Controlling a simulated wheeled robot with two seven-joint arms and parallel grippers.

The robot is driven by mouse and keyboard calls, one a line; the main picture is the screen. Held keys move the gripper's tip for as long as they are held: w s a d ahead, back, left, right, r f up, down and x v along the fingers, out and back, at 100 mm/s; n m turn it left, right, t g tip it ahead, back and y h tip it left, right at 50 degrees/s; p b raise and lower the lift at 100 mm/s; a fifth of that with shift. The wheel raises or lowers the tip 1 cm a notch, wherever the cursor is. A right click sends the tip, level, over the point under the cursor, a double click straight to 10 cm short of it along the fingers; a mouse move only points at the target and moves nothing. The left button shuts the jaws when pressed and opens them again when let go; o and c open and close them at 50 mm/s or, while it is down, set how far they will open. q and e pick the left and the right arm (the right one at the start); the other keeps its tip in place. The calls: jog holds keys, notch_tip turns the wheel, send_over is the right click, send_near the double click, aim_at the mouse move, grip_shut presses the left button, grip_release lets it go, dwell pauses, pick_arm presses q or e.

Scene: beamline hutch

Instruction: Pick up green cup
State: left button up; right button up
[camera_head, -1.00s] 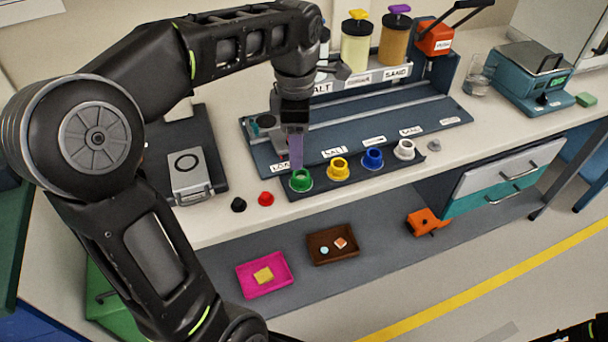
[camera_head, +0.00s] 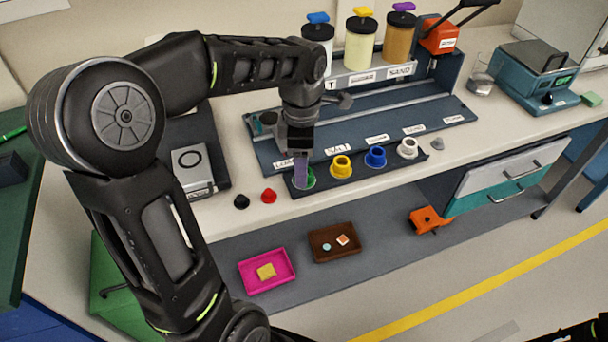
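The green cup (camera_head: 311,178) sits at the left end of a dark rack on the bench, first in a row with a yellow cup (camera_head: 341,167), a blue cup (camera_head: 375,157) and a white cup (camera_head: 407,148). My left gripper (camera_head: 301,178) points down at the green cup, its purple finger covering much of the cup's left side. Only one finger shows clearly, so I cannot tell if it is open or touching the cup. A small part of my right arm shows at the bottom right corner; its gripper is not visible.
A black knob (camera_head: 241,202) and a red knob (camera_head: 269,196) lie left of the rack. A labelled board (camera_head: 270,155) and jars (camera_head: 359,45) stand behind it. A pink tray (camera_head: 283,282) and a brown tray (camera_head: 322,254) lie on the lower shelf.

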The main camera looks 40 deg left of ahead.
pick_arm(q)
jog(key=shift+f, duration=0.6)
jog(key=shift+c, duration=0.4)
grip_shut()
